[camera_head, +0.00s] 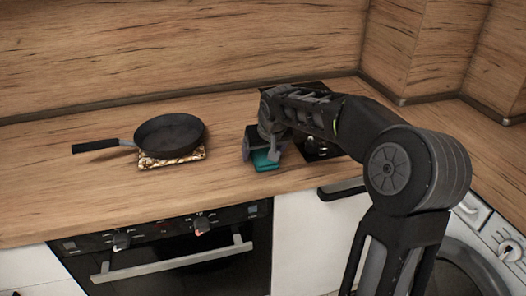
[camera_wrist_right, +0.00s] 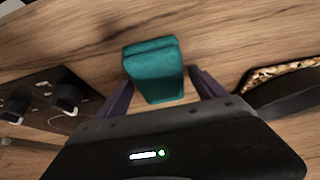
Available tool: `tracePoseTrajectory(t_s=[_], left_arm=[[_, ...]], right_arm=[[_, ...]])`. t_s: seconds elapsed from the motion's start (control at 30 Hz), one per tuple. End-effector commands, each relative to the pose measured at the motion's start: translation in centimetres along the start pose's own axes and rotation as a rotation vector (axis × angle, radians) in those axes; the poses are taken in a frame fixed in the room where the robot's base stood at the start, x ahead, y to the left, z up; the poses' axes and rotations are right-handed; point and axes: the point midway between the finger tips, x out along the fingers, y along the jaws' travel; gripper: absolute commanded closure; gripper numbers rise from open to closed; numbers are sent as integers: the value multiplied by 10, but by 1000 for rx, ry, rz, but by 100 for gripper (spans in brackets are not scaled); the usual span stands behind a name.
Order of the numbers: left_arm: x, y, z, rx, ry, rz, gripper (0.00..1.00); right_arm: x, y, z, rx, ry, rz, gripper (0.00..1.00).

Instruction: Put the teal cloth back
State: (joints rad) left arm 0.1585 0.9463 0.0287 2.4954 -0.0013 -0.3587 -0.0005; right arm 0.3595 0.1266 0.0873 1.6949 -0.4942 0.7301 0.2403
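The teal cloth (camera_head: 265,160) is a small folded block on the wooden counter, partly hidden by my right gripper (camera_head: 262,148) in the head view. In the right wrist view the cloth (camera_wrist_right: 155,68) stands out ahead of the right gripper (camera_wrist_right: 162,92), between the lines of its two spread fingers. A gap shows on each side of the cloth, so the gripper is open and not holding it. My left gripper is in neither view.
A black frying pan (camera_head: 170,134) sits on a patterned mat (camera_head: 172,162) to the left. A black panel with knobs (camera_head: 316,147) lies behind my right arm. An oven (camera_head: 175,250) and a washing machine (camera_head: 480,245) are below. The counter between pan and cloth is clear.

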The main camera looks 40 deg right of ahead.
Motion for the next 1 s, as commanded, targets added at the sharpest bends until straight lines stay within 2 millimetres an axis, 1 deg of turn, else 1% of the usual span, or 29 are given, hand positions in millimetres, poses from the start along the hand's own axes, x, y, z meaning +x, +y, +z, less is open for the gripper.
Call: tracePoseTrajectory(t_s=[0.27,0.33,0.43,0.57,0.8,0.9,1.0], left_arm=[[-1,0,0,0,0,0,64],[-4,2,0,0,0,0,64],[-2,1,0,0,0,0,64],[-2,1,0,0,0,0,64],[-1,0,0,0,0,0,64],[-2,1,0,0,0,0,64],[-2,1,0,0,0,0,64]], right_arm=[[-1,0,-1,0,0,-1,20],[-4,0,-2,0,0,0,20],[-12,0,-2,1,4,0,20],[-33,0,-3,1,5,0,20],[-83,0,-3,0,5,0,20],[-101,0,-2,-1,4,0,20],[-114,0,-2,0,3,0,20]])
